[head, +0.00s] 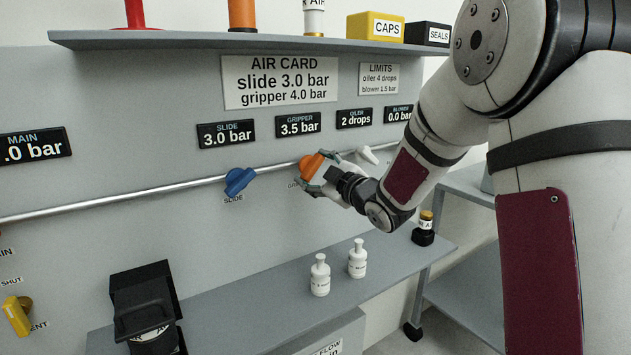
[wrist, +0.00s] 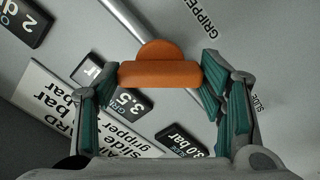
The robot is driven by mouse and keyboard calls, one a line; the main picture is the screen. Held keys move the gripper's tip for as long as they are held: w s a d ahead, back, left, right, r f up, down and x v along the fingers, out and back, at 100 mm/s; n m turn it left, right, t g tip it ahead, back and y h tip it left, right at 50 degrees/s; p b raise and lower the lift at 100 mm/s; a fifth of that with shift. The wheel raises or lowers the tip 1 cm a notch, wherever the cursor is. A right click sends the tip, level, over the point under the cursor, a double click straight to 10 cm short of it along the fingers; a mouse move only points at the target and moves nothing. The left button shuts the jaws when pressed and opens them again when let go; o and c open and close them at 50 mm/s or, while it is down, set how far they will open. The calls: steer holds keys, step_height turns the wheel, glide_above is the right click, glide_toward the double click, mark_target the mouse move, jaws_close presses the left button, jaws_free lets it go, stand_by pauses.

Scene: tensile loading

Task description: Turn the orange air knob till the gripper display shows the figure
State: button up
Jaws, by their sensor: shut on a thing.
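The orange air knob (head: 312,164) is on the pipe of the grey panel, below the gripper display (head: 298,123), which reads 3.5 bar. The air card (head: 279,82) above reads slide 3.0 bar, gripper 4.0 bar. My gripper (head: 318,180) is at the orange knob, its fingers on either side of it. In the wrist view the orange knob (wrist: 160,75) lies between the fingertips of my gripper (wrist: 159,78), which is shut on it. The gripper display (wrist: 126,102) also shows there, turned and partly hidden by a finger.
The blue slide knob (head: 239,181) is to the left on the pipe, and a white knob (head: 367,155) is close on the right. Two white bottles (head: 320,275) stand on the lower shelf (head: 240,318). An upper shelf (head: 200,41) juts out above the card.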

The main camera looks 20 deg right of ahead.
steer(key=shift+f+n+b, duration=0.1)
steer(key=shift+n+b, duration=0.4)
steer(key=shift+b, duration=0.05)
steer(key=o, duration=1.2)
steer(key=shift+c, duration=0.2)
steer(key=v, duration=1.2)
